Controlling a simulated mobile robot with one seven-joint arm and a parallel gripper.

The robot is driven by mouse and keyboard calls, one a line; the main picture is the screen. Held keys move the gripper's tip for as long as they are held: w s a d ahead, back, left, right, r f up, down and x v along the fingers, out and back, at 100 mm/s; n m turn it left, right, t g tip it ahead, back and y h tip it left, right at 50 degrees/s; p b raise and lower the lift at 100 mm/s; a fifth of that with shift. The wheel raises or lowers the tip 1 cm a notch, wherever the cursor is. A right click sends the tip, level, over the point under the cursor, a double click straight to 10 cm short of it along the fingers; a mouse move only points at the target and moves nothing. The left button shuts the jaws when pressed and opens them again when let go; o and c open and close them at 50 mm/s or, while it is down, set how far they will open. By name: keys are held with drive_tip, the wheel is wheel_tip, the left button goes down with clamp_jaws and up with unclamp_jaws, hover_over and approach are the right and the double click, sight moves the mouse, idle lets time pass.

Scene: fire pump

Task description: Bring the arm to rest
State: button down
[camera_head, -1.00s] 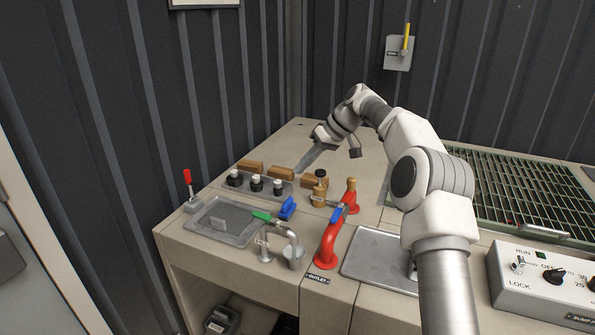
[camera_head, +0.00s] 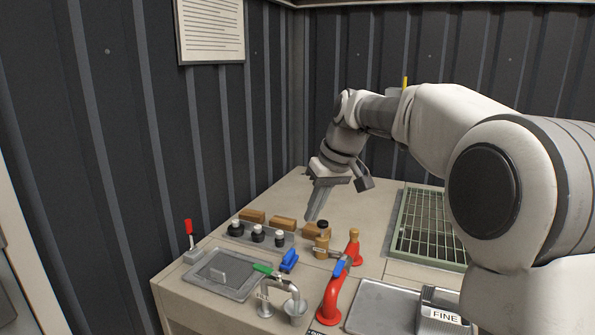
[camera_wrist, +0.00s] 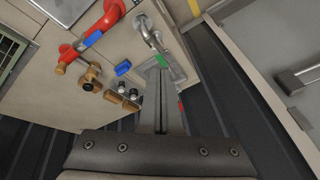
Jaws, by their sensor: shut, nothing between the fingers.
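My gripper (camera_head: 312,203) hangs from my bent arm above the back part of the bench (camera_head: 285,195) in the head view, fingers pointing down. The fingers lie together with nothing between them. In the wrist view my gripper (camera_wrist: 161,128) reaches up from the bottom centre, and its fingers partly cover the view of the grey tray (camera_wrist: 178,72). It appears apart from the fittings; its exact height over the bench is hard to tell.
On the bench are a red pipe (camera_head: 333,290) with a blue handle, a brass valve (camera_head: 322,245), a green-handled tap (camera_head: 283,282), black knobs (camera_head: 257,233), a red lever (camera_head: 189,238) and a green grating (camera_head: 430,228). A corrugated wall (camera_head: 130,130) stands behind.

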drive_tip(key=s+d+f+m+t+h, duration=0.1)
drive_tip(key=s+d, duration=0.2)
drive_tip(key=s, duration=0.7)
drive_tip(key=s+d+f+m+t+h, duration=0.1)
drive_tip(key=s+d, duration=0.3)
drive_tip(key=s, duration=0.6)
drive_tip(key=s+d+f+m+t+h, duration=0.1)
drive_tip(key=s+d+f+m, duration=0.2)
drive_tip(key=s, duration=0.7)
drive_tip(key=shift+s+d, duration=0.2)
drive_tip(key=shift+d, duration=0.15)
